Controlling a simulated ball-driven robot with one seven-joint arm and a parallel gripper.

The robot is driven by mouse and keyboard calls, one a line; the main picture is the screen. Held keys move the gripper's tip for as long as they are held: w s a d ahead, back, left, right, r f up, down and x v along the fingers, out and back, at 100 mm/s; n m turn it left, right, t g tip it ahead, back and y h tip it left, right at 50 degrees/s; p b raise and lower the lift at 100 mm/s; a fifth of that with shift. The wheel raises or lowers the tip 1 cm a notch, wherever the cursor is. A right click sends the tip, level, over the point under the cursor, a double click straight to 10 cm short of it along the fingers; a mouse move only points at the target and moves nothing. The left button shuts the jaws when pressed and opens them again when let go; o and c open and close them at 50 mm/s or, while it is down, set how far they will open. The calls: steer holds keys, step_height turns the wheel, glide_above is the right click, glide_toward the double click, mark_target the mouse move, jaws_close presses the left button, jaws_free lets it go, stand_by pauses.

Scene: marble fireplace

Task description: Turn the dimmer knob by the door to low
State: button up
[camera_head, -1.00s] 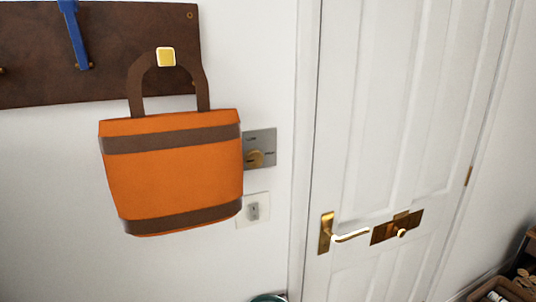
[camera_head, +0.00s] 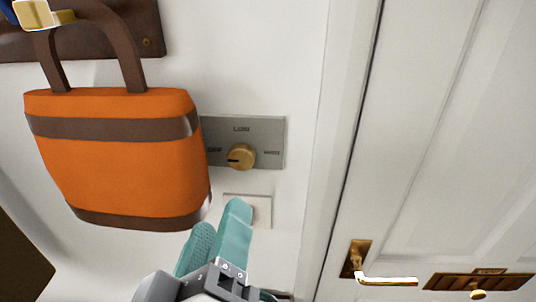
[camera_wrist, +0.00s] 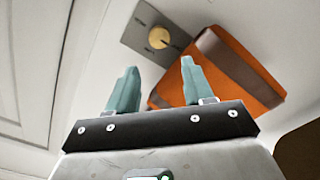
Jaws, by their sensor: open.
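The brass dimmer knob (camera_head: 241,157) sits on a grey metal plate (camera_head: 270,130) on the wall between the bag and the door. The plate reads what looks like OFF at left and LOW at top; the right label is unclear. A dark mark on the knob points left, toward OFF. My gripper (camera_head: 220,217), with teal fingers, is open and empty, below the knob and apart from it. In the wrist view the knob (camera_wrist: 159,38) lies beyond and above the two spread fingertips (camera_wrist: 160,72).
An orange bag (camera_head: 120,160) with brown bands hangs from a hook, close against the plate's left edge; it also shows in the wrist view (camera_wrist: 235,80). A white switch (camera_head: 262,210) is below the plate, partly behind my fingers. The white door (camera_head: 430,150) has a brass handle (camera_head: 385,281).

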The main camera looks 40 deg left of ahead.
mark_target(239, 160)
steer(key=p+x, duration=0.2)
steer(key=x, duration=0.8)
steer(key=shift+w+a, duration=0.25)
steer(key=shift+c, duration=0.4)
steer(key=c, duration=0.7)
